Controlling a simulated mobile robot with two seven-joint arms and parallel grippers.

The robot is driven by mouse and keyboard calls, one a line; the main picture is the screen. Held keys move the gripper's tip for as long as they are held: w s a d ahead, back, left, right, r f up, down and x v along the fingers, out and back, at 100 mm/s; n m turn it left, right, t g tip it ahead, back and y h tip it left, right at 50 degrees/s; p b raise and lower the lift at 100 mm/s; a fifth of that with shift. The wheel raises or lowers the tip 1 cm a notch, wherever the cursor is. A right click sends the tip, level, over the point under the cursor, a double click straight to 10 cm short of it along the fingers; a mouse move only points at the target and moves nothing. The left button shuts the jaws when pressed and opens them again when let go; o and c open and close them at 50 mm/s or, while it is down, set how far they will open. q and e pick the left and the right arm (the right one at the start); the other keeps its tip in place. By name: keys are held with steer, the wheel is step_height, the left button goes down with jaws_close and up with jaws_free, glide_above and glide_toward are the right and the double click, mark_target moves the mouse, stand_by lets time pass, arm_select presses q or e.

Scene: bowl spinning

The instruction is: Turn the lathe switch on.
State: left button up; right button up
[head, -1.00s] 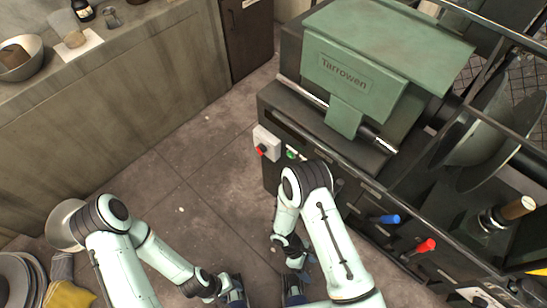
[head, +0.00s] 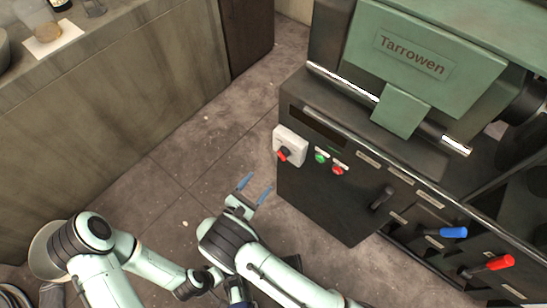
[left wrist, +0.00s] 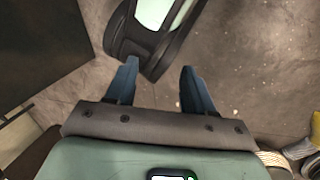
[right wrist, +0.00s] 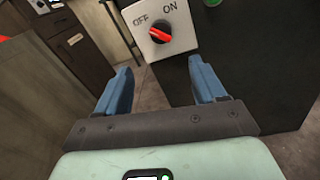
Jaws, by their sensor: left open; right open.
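The lathe switch is a red knob on a white box (head: 291,147) at the left end of the black lathe front. In the right wrist view the knob (right wrist: 160,32) sits below the words OFF and ON. Its red bar is tilted, and I cannot tell which word it points to. My right gripper (head: 255,189) is open and empty, below and left of the switch box, and apart from it. It shows in the right wrist view too (right wrist: 161,88), with the switch beyond its fingertips. My left gripper (left wrist: 160,75) is open and empty over the floor.
The green lathe cover marked Tarrowen (head: 425,50) is above the switch. A green button (head: 321,158) and a red button (head: 338,169) are to its right, then a black lever (head: 382,197), a blue handle (head: 453,232) and a red handle (head: 500,263). A counter (head: 110,90) stands left; floor between is free.

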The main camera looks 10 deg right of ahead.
mark_target(283, 153)
arm_select(q)
steer(key=shift+w+a+f+t+b, duration=0.35)
steer(key=shift+w+f+b, duration=0.2)
steer(key=shift+w, duration=0.25)
arm_select(e)
steer(key=x, duration=1.2)
steer(key=shift+d, duration=0.35)
steer(key=shift+w+r, duration=0.1)
steer(key=shift+w, duration=0.05)
steer(key=shift+c, duration=0.4)
steer(key=c, duration=1)
